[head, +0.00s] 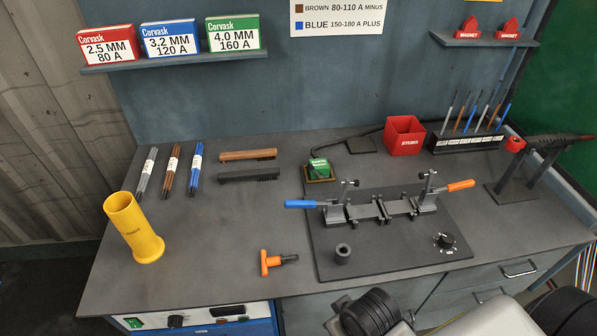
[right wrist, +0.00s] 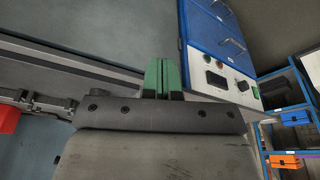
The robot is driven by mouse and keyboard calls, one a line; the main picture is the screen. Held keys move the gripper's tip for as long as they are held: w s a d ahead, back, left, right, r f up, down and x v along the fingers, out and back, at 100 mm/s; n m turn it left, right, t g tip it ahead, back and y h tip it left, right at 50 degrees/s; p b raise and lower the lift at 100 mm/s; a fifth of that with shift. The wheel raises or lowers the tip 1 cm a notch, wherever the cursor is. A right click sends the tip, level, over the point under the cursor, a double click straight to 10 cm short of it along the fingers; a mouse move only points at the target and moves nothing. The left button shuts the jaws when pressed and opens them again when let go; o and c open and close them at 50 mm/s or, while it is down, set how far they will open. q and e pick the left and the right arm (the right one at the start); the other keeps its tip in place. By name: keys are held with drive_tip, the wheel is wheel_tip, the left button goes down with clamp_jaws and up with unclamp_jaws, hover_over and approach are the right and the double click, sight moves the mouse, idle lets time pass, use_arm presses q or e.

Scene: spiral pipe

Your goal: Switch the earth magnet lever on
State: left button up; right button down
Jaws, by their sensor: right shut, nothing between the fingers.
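A small green block (head: 319,168) with a white label sits on a tan pad at the back left of the dark plate (head: 400,258); a dark cable runs behind it. I cannot tell for sure whether it is the earth magnet, and no lever on it is clear. The clamp fixture (head: 385,208) on the plate has a blue handle (head: 300,204) at left and an orange handle (head: 460,185) at right. My right gripper (right wrist: 164,62), with green fingers, is shut and empty in the right wrist view, away from the bench top. My left gripper is not in view.
An orange T-handled tool (head: 275,262) lies near the bench's front edge. A yellow tube (head: 134,228) stands at left, and a red box (head: 404,136) at the back. The right wrist view shows a blue drawer cabinet (right wrist: 212,40). The front left bench top is mostly clear.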

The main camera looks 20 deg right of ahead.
drive_tip(key=s+d+f+g+b, duration=0.1)
drive_tip(key=s+f+b, duration=0.15)
drive_tip(key=f, duration=1.25)
drive_tip(key=s+f+b, duration=0.2)
drive_tip(key=s+f, duration=0.1)
drive_tip(key=f, duration=1.1)
drive_tip(key=s+d+f+g+b, duration=0.1)
drive_tip(key=s+d+f+b, duration=0.2)
drive_tip(key=s+f, duration=1.1)
wheel_tip(320, 180, down, 3)
drive_tip(key=shift+s+r+h+b, duration=0.2)
drive_tip(key=shift+s+h+b, duration=0.1)
drive_tip(key=shift+b, duration=0.2)
drive_tip(key=shift+a, duration=0.1)
